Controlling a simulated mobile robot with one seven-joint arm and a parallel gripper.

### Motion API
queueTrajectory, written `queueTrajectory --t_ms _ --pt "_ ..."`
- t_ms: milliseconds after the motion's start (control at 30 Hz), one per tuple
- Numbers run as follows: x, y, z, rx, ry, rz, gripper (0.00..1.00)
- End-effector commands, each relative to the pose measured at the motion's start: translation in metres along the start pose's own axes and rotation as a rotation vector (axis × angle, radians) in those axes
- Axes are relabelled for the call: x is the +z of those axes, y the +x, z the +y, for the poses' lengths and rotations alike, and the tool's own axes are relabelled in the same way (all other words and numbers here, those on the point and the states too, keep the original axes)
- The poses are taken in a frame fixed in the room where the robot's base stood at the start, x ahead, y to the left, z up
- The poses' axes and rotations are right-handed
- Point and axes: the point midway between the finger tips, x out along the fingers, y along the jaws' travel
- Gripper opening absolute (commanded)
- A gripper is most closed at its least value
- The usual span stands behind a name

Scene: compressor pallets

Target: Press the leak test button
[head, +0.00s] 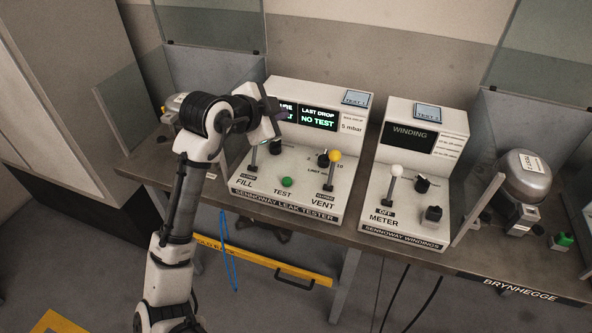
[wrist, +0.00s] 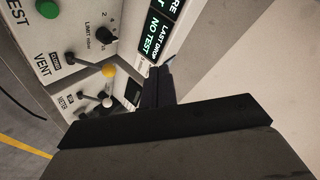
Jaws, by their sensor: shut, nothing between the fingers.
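The leak tester (head: 262,195) is a white console on the bench, labelled SENNOWAY LEAK TESTER. Its green button (head: 287,182), marked TEST, sits on the sloping panel between the FILL and VENT levers. The button (wrist: 47,8) also shows at the top left edge of the wrist view. The tester's display (head: 318,118) reads LAST DROP, NO TEST. My gripper (head: 275,106) is in front of the left part of the display, above and behind the button, apart from it. In the wrist view its fingers (wrist: 159,76) are shut and empty.
The yellow-knobbed VENT lever (head: 335,157) stands right of the button; the FILL lever (head: 253,152) stands left, partly behind my arm. A winding tester (head: 390,222) is to the right. A compressor (head: 527,175) stands at far right. Clear panels flank the bench (head: 350,237).

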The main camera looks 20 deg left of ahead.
Motion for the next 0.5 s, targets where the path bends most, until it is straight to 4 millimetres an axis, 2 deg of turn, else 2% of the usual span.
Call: queueTrajectory --t_ms 100,200,333,500 --pt "0.022 0.006 0.029 0.150 0.024 -0.054 0.00" --pt "0.033 0.008 0.047 0.234 0.038 -0.076 0.00" --pt "0.039 0.009 0.057 0.283 0.046 -0.086 0.00" --pt "0.039 0.009 0.059 0.289 0.047 -0.087 0.00"
